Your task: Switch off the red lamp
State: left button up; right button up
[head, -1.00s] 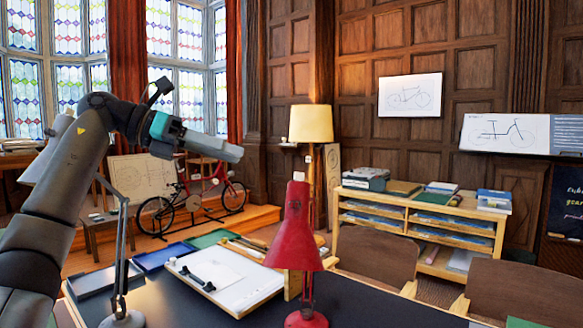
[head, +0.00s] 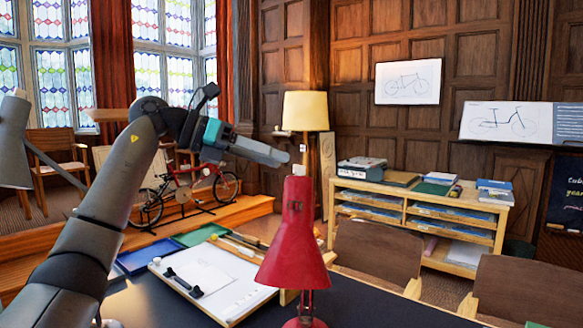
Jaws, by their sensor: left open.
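The red lamp (head: 297,240) stands upright on the dark table in the lower middle of the head view, its shade tilted downward and its round base at the bottom edge. I cannot tell whether its bulb is lit. My left gripper (head: 284,159) is just above and slightly left of the top of the red shade in the picture. It holds nothing that I can see. Contact with the lamp does not show. My right gripper is not in view.
A drawing board (head: 232,299) with paper and a black tool lies left of the lamp. A grey lamp (head: 14,145) is at the left edge. Chairs (head: 377,254) stand behind the table at the right. A wooden shelf (head: 412,216) and a cream-shaded lamp (head: 305,111) are farther back.

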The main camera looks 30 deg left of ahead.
aim_at(299, 171)
pick_arm(q)
jog(key=shift+x, duration=2.3)
grip_shut()
